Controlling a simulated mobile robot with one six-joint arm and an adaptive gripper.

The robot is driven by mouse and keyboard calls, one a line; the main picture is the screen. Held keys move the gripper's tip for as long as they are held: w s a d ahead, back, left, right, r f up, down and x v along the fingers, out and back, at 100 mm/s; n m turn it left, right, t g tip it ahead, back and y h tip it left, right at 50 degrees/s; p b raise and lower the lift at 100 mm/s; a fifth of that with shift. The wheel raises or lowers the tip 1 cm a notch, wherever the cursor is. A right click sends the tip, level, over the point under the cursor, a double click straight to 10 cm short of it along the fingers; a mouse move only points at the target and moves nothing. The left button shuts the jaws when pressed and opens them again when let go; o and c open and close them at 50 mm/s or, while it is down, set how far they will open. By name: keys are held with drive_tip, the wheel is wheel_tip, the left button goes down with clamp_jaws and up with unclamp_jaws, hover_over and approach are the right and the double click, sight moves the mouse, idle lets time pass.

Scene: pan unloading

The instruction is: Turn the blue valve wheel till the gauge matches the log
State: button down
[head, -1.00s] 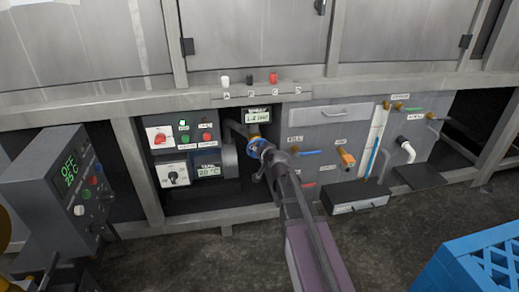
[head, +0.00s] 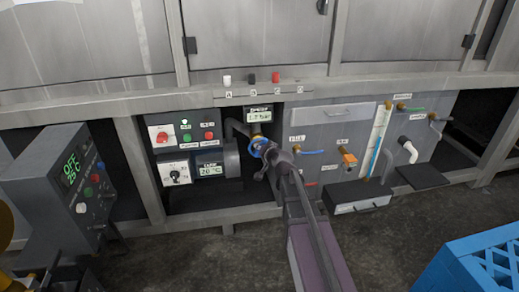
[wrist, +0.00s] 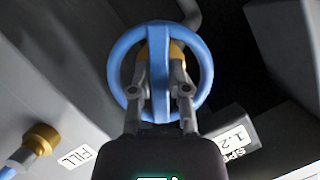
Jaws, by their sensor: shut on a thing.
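The blue valve wheel (wrist: 157,55) fills the middle of the wrist view, with one straight bar across its ring and brass behind it. My gripper (wrist: 162,90) is shut on the wheel's bar, one finger on each side. In the head view the wheel (head: 257,145) is small and partly hidden by my gripper (head: 268,152). The gauge (head: 259,117) is a small display just above the wheel, reading about 1.2 bar. I see no readable log in these views.
Left of the wheel is a switch panel (head: 185,133) with a 20 °C display (head: 210,171). To the right, a grey panel (head: 335,115) carries brass fittings, pipes and a FILL label (wrist: 77,157). A blue crate (head: 480,265) stands at the lower right. Floor beside my arm is clear.

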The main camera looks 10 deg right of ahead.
drive_tip(key=m+t+y+b, duration=0.1)
drive_tip(key=m+b, duration=0.1)
drive_tip(key=m, duration=0.1)
drive_tip(key=shift+f+y, duration=0.15)
drive_tip(key=shift+y, duration=0.25)
drive_tip(key=shift+m+t+y+b, duration=0.5)
drive_tip(key=shift+m+b, duration=0.45)
drive_tip(key=shift+m, duration=0.55)
